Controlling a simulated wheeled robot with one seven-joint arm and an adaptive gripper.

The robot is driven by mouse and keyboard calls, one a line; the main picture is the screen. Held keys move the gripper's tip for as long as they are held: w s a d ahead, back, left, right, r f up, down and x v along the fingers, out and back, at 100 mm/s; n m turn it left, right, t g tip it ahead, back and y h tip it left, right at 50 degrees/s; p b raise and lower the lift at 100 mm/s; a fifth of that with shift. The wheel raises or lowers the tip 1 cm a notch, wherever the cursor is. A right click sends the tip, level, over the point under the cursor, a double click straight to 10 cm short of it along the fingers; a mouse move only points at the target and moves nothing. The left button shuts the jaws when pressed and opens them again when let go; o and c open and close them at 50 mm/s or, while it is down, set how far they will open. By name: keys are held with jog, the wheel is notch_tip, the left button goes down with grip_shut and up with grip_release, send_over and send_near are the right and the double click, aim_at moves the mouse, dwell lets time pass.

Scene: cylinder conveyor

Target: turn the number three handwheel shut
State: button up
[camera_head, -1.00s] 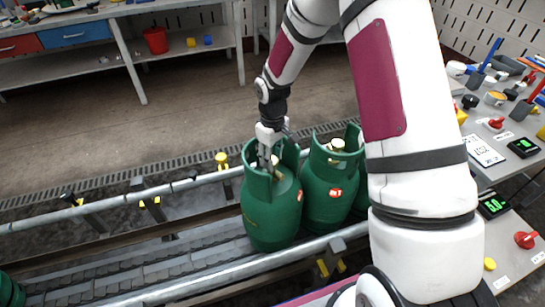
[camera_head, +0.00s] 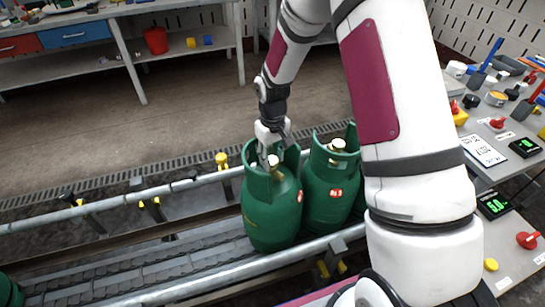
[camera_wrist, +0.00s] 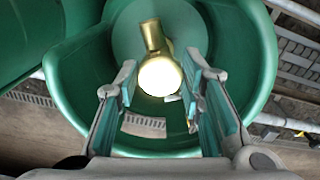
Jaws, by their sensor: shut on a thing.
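A green gas cylinder (camera_head: 270,218) with a red label stands upright on the conveyor at the left of a row. My gripper (camera_head: 271,158) reaches down into its open collar from above. In the wrist view my gripper (camera_wrist: 160,82) has one finger on each side of the brass valve (camera_wrist: 153,36) and its pale round top (camera_wrist: 160,76), which I take as the handwheel. It is shut on that top, though the contact itself is hard to see. I cannot read a number on the cylinder.
A second green cylinder (camera_head: 329,190) stands close on the right, and another is partly behind my arm. The near rail (camera_head: 215,281) and far rail (camera_head: 120,204) border the conveyor. A cluttered bench (camera_head: 500,150) is at the right. The conveyor left of the cylinder is mostly clear.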

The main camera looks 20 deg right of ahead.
aim_at(273, 161)
jog(key=o, duration=1.2)
jog(key=shift+c, duration=0.2)
notch_tip(273, 161, up, 12)
jog(key=s+r+m+t+p, duration=0.1)
jog(key=s+r+t+p, duration=0.1)
jog(key=s+r, duration=1.3)
jog(key=s+r+m+t+p, duration=0.1)
jog(key=s+r, duration=0.2)
jog(key=s, duration=0.5)
jog(key=s+r+t, duration=0.1)
jog(key=s+r, duration=0.2)
jog(key=s, duration=0.5)
jog(key=shift+s+r+m+p, duration=0.3)
jog(key=shift+r+m+p, duration=0.05)
jog(key=shift+r+m, duration=0.05)
